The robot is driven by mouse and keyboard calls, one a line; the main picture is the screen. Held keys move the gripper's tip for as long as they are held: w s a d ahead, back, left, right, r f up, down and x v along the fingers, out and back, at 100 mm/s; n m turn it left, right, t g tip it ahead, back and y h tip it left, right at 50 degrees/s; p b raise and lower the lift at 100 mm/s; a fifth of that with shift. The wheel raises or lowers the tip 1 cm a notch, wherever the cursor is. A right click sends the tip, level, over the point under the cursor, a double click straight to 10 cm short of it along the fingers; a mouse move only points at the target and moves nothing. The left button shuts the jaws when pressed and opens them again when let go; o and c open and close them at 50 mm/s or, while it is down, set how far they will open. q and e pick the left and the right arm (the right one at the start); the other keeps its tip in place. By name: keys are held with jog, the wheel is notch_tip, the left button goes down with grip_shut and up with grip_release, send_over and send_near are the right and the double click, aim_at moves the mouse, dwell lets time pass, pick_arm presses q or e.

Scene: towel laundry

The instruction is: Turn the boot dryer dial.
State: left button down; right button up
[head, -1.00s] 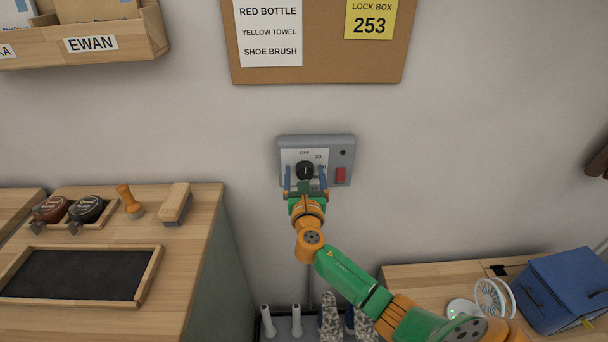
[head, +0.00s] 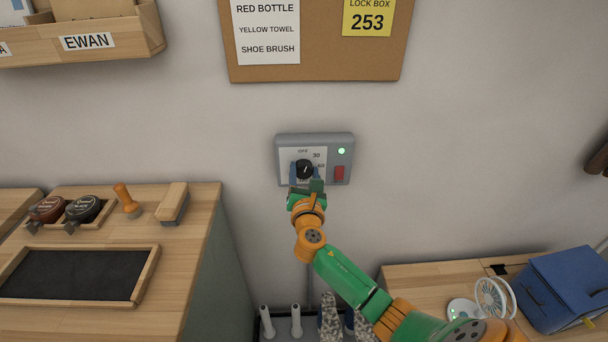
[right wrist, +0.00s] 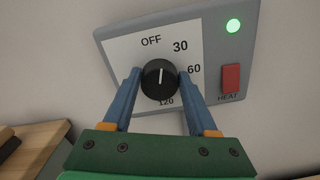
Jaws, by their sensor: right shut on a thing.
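The boot dryer control box (head: 283,140) is a grey panel on the wall. Its black dial (head: 305,169) has a white pointer line and sits among the marks OFF, 30, 60 and 120. In the right wrist view the dial (right wrist: 160,80) has its pointer upward, between OFF and 30. My right gripper (head: 305,175) is shut on the dial, its blue fingers on either side of it. A green light (right wrist: 233,26) is lit at the box's upper right. A red HEAT switch (right wrist: 231,78) is below it. My left gripper is out of view.
A wooden counter (head: 205,215) with a brush (head: 173,203) and tins is at the left. A lower wooden surface (head: 420,275) with a small fan (head: 490,297) and blue bag (head: 565,285) is at the right. Boot dryer posts (head: 296,320) stand below.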

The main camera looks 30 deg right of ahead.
jog(key=m, duration=0.2)
jog(key=m+b, duration=0.1)
jog(key=m, duration=0.2)
jog(key=shift+d+f+m+b, duration=0.1)
jog(key=shift+f+m+b, duration=0.15)
jog(key=shift+m+b, duration=0.1)
jog(key=m+b, duration=0.2)
jog(key=m, duration=0.4)
jog(key=shift+s+f, duration=0.1)
jog(key=shift+f, duration=0.05)
jog(key=m+b, duration=0.2)
jog(key=m, duration=0.4)
jog(key=shift+f+m, duration=0.1)
jog(key=shift+m, duration=0.15)
jog(key=shift+m+b, duration=0.7)
jog(key=shift+m, duration=1.8)
jog(key=o, duration=1.4)
jog(key=shift+c, duration=0.2)
